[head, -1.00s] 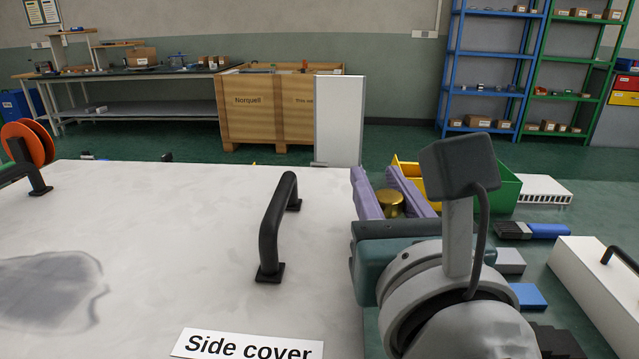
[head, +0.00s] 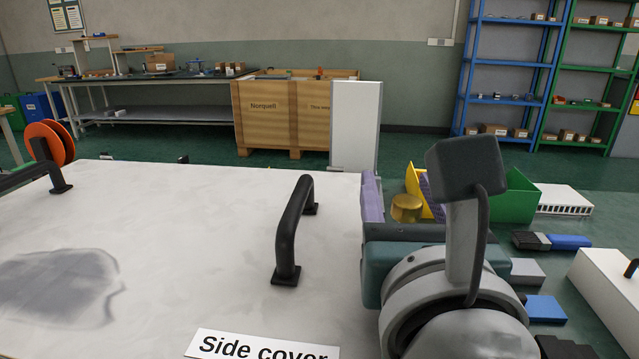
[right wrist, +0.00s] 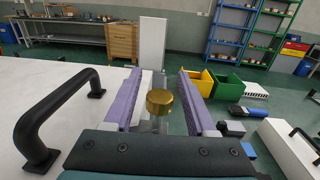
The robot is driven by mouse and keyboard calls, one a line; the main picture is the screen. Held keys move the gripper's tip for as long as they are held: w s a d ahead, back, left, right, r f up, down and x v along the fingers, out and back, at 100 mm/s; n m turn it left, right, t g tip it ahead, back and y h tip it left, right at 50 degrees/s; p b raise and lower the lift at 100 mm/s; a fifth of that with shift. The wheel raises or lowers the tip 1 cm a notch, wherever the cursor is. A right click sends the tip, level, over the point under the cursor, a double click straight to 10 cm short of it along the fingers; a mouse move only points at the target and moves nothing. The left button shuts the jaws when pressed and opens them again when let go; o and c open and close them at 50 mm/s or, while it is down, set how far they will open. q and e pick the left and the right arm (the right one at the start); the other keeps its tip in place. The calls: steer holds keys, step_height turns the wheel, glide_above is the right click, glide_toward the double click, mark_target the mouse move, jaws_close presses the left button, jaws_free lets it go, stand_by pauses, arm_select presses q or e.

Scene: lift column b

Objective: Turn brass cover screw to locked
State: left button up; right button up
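The brass cover screw (head: 406,208) is a gold-coloured round knob just beyond the right edge of the white side cover (head: 200,215). It also shows in the right wrist view (right wrist: 159,102). My right gripper (head: 402,188) has two purple fingers, one on each side of the knob. In the right wrist view the fingers (right wrist: 156,88) stand wide apart, with a gap on both sides of the knob. The gripper is open and holds nothing. The gripper body hides what lies below the knob in the head view. My left gripper is not in view.
A black handle (head: 293,230) stands up from the cover, left of my right gripper. A yellow bin (head: 418,183) and a green bin (head: 515,197) lie beyond the gripper. A white upright panel (head: 355,125) stands behind the cover. Orange discs (head: 45,144) are at the left.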

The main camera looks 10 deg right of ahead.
mark_target(410, 216)
steer(key=shift+s, duration=0.3)
steer(key=b+v, duration=0.1)
steer(key=v, duration=0.8)
steer(key=shift+s+a, duration=0.1)
steer(key=shift+s, duration=0.1)
